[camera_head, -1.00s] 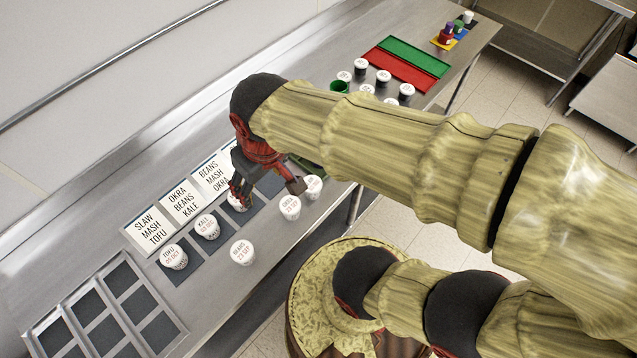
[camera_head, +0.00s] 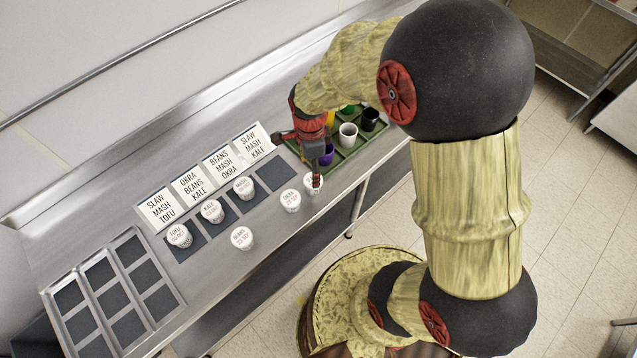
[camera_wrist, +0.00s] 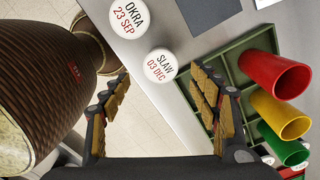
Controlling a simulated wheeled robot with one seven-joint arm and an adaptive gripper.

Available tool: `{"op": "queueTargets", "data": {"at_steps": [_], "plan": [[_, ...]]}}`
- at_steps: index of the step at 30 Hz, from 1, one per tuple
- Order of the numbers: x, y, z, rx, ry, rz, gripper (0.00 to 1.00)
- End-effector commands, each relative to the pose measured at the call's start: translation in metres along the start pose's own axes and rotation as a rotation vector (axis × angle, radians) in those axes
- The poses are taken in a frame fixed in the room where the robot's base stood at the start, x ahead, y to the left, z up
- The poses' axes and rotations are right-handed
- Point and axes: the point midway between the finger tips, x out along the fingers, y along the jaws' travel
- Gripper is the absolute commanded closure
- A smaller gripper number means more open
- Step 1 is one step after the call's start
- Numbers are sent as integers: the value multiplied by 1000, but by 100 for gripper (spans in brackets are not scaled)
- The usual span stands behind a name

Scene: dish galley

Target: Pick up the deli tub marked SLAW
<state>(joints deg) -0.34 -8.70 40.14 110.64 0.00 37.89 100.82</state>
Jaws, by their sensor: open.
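The deli tub marked SLAW (camera_head: 313,181) stands on the steel counter near its front edge, partly hidden by a finger in the head view. My gripper (camera_head: 297,161) is open and empty, pointing down close to this tub. In the wrist view the lid lies between the two fingers (camera_wrist: 160,88), toward their tips. I see no finger touching it there. The tub's side is hidden in the wrist view.
The OKRA tub (camera_head: 290,200) stands close to its left, the BEANS tub (camera_head: 242,238) farther left. Several tubs stand on dark pads below label cards (camera_head: 160,208). A green divided crate (camera_wrist: 240,85) with coloured cups stands right beside my gripper. An empty compartment tray (camera_head: 112,290) is at left.

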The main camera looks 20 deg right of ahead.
Motion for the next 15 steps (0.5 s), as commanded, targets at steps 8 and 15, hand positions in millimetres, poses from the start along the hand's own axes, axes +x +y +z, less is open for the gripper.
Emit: {"op": "queueTargets", "data": {"at_steps": [8,15], "plan": [[22,0,0,31,0,2,39],[42,0,-2,29,1,3,39]]}}
